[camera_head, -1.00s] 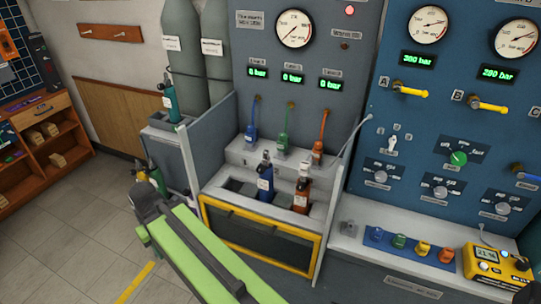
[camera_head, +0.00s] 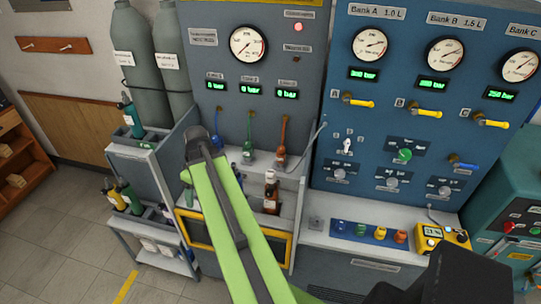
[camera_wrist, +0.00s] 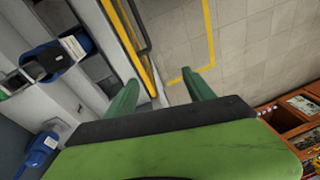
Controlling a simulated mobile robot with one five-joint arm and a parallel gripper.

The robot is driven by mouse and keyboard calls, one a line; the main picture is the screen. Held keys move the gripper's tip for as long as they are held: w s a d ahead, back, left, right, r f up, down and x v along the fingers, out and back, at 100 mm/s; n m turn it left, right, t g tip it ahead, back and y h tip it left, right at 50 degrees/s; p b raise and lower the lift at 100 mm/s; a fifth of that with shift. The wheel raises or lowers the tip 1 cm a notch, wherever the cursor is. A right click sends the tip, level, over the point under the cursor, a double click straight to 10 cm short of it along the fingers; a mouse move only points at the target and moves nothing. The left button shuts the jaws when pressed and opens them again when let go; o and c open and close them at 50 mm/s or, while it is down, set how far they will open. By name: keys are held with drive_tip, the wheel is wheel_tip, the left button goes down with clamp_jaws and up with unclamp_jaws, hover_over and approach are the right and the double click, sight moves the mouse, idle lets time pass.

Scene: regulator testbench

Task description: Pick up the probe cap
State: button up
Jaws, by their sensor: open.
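In the head view, a row of small coloured knob-like pieces stands on a blue strip on the right bench: blue (camera_head: 342,227), green (camera_head: 361,229), yellow (camera_head: 376,233) and orange (camera_head: 399,236). A small grey piece (camera_head: 317,223) stands left of them. I cannot tell which, if any, is the probe cap. In the wrist view my gripper (camera_wrist: 162,90) is open, its two green fingers apart with nothing between them. It points down past a yellow-edged bench toward the floor.
A yellow meter (camera_head: 441,240) sits right of the coloured pieces. An orange-brown bottle (camera_head: 270,196) stands in the bench (camera_head: 279,248) beside my arm. A trolley (camera_head: 150,256) with bottles is at left. A teal cabinet (camera_head: 515,205) stands at right. Floor at lower left is free.

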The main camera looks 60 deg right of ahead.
drive_tip(key=s+d+r+t+p, duration=0.1)
drive_tip(key=s+d+r+p, duration=0.3)
drive_tip(key=d, duration=0.3)
drive_tip(key=s+d+r+p, duration=0.2)
drive_tip(key=s+d+r, duration=0.3)
drive_tip(key=d+r, duration=0.1)
drive_tip(key=n+t+p, duration=0.2)
drive_tip(key=p, duration=0.4)
approach(271, 172)
drive_tip(key=b+x, duration=0.5)
drive_tip(key=b, duration=0.6)
drive_tip(key=shift+d+f, duration=0.15)
drive_tip(key=shift+w+f+b, duration=0.2)
drive_tip(key=shift+b, duration=0.15)
drive_tip(key=shift+r, duration=0.1)
drive_tip(key=b+x, duration=0.4)
drive_tip(key=x, duration=0.1)
drive_tip(key=shift+f+b, duration=0.2)
drive_tip(key=shift+b, duration=0.2)
drive_tip(key=shift+r, duration=0.2)
clamp_jaws()
